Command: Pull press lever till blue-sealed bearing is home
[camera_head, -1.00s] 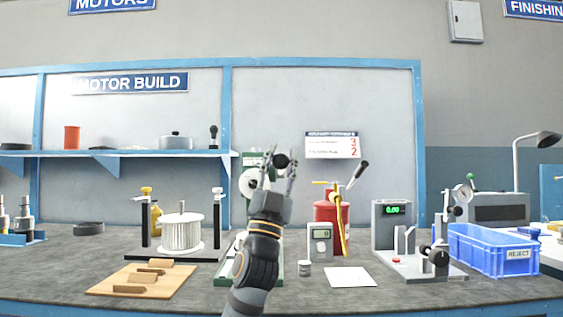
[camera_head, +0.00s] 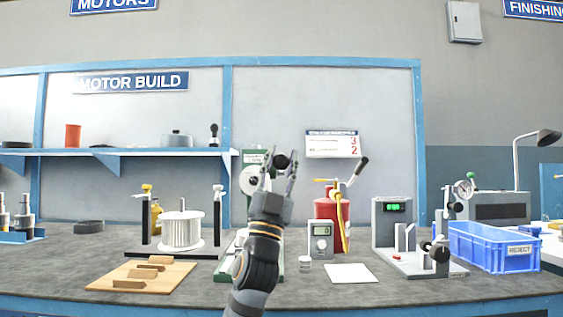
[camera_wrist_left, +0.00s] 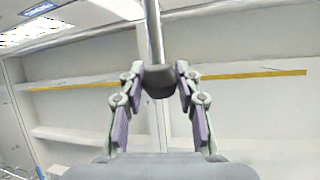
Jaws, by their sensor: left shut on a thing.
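My left gripper (camera_head: 280,168) is raised in the middle of the head view, in front of the green press (camera_head: 250,158). Its fingers are closed around the dark round knob (camera_head: 281,161) of the press lever. In the left wrist view the knob (camera_wrist_left: 160,81) sits between the two fingertips, with the lever's metal rod (camera_wrist_left: 154,35) running up from it. My arm covers most of the press's middle. The blue-sealed bearing cannot be made out in either view. My right gripper is in neither view.
Left of the press stand a white spool (camera_head: 182,232) and a wooden board (camera_head: 142,276) with blocks. To the right are a grey meter (camera_head: 321,240), a red canister (camera_head: 326,209), a white card (camera_head: 351,273), a gauge fixture (camera_head: 391,222) and a blue reject bin (camera_head: 482,249).

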